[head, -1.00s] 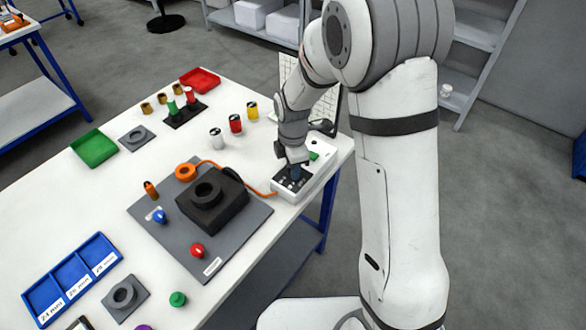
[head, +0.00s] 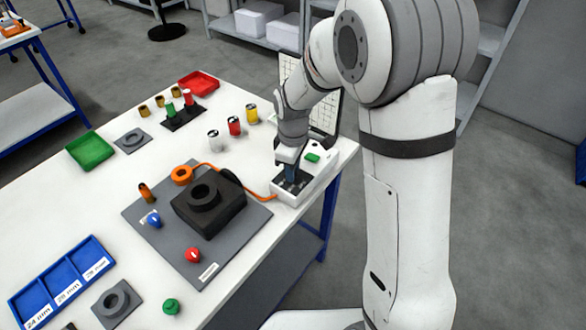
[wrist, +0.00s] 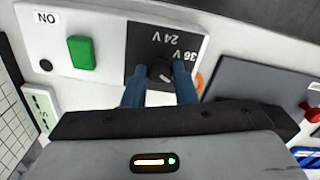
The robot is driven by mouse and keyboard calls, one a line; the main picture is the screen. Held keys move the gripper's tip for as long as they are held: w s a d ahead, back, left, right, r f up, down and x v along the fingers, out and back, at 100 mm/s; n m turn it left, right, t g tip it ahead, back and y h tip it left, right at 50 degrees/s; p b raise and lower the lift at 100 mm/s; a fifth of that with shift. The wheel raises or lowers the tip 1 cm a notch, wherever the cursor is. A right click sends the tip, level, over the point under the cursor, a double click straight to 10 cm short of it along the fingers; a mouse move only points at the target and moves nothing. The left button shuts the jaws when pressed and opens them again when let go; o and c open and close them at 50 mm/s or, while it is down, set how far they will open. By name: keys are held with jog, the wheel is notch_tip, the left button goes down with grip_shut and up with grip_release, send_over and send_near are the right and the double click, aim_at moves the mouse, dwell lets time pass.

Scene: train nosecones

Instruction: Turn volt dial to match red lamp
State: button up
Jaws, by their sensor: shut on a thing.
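The volt dial (wrist: 160,72) is a small dark knob with a light pointer mark. It sits on a black panel (wrist: 140,40) printed "24 V" and "36 V" in the wrist view. My gripper (wrist: 160,90) has its two blue fingers on either side of the dial, shut on it. In the head view my gripper (head: 291,178) reaches down onto the white control box (head: 318,171), hiding the dial. A red dome-shaped piece (head: 193,255) stands on the grey plate; I cannot tell whether it is the red lamp.
A green button (wrist: 81,53) and an "ON" label are beside the dial panel. A black block (head: 206,204) on the grey plate (head: 240,240) is close by, with an orange cable to the box. White, red (head: 234,126) and yellow cylinders stand behind.

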dwell(0.5)
jog(key=o, duration=1)
jog(key=shift+r, duration=0.1)
notch_tip(320, 180, up, 8)
jog(key=shift+f+b, duration=0.2)
jog(key=shift+b, duration=0.2)
